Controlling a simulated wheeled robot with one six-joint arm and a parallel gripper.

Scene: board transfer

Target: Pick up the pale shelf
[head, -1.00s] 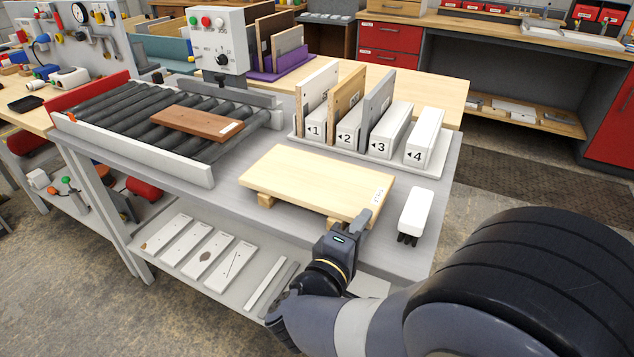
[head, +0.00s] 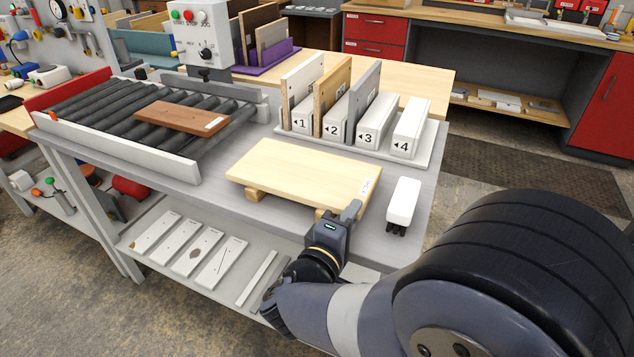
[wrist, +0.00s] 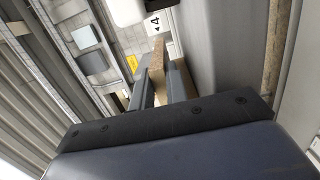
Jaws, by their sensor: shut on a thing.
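The pale shelf (head: 300,172) is a light wooden board with a small printed label near its right end. It lies flat on small wooden blocks (head: 254,194) on the grey table. My gripper (head: 346,213) is at the shelf's front right corner and shut on its edge. In the wrist view the shelf's edge (wrist: 157,60) shows between the fingers of my gripper (wrist: 155,88). The lower finger is mostly hidden in the head view.
A rack (head: 432,150) with slots numbered 1 to 4 stands behind, with boards upright in it. A roller conveyor (head: 100,112) holds a brown board (head: 182,117). A white brush (head: 403,201) lies right of the shelf.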

